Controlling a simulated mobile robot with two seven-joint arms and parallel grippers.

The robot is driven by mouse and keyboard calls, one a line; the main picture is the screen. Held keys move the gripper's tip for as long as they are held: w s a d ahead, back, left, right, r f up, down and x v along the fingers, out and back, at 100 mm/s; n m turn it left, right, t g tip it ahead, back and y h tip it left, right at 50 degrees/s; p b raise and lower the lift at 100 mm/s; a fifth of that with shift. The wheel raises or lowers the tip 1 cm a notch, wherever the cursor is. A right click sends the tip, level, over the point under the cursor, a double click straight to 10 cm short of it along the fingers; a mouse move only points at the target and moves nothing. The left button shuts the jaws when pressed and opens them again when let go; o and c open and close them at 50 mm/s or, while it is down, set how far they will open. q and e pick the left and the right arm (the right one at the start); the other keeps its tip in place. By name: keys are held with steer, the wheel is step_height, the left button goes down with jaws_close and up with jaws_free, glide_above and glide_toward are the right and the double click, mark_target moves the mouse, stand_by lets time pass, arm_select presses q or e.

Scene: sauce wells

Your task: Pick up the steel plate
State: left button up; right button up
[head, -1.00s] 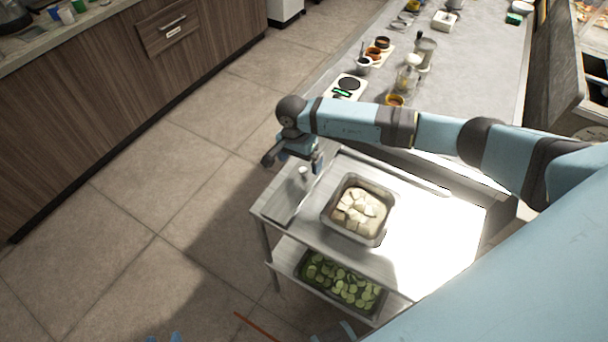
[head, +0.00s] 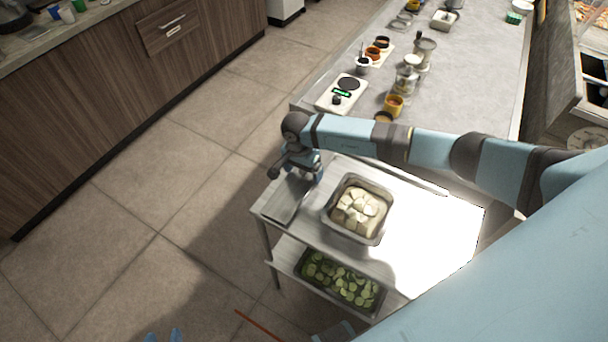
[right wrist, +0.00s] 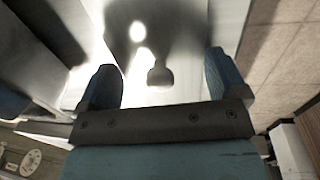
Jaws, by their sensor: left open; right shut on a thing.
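The steel plate (head: 286,206) is a flat grey sheet at the left end of the cart's top shelf. My right gripper (head: 314,178) is over its far right part, partly hidden by my wrist. In the right wrist view, a shiny steel surface (right wrist: 178,82) lies beyond the two blue fingers, and a small round knob shows between them. The gripper is shut on the plate, though the contact itself is hard to see. Whether the plate is clear of the shelf I cannot tell. My left gripper (head: 165,336) shows only as blue fingertips at the bottom edge, set apart and empty.
A steel pan of pale chunks (head: 331,222) stands right of the plate on the cart (head: 425,235). A pan of green slices (head: 343,281) is on the lower shelf. The counter behind holds a scale (head: 334,104) and several small containers. Open floor lies left.

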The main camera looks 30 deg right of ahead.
step_height(320, 180, up, 20)
steer(key=b, duration=0.2)
stand_by(0.4)
